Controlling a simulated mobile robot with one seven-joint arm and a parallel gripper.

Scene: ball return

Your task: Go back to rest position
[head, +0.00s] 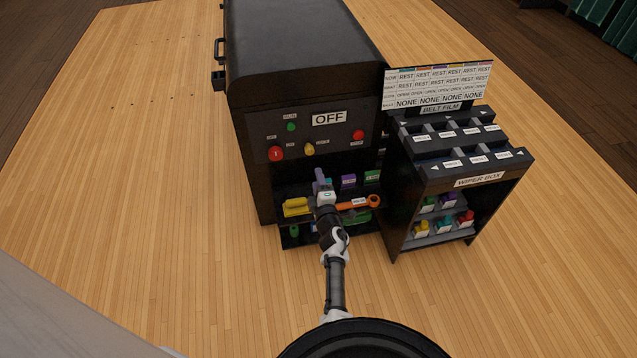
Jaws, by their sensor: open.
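My arm reaches forward from the bottom of the head view. My gripper (322,184) is at the open lower shelf of the black ball return machine (300,60), below its control panel. The fingers are small in the view and partly hidden by my own wrist. They are open, and I see nothing held between them. A yellow object (296,207) lies just left of my gripper. An orange-ended tool (373,201) lies to its right. I cannot tell whether my gripper touches anything on the shelf.
The panel shows a sign reading OFF (329,118) and red, green and yellow controls. A black wiper box rack (395,225) stands close on the right, with coloured items inside and a label board (436,88) above. The wooden floor (120,190) is clear at left.

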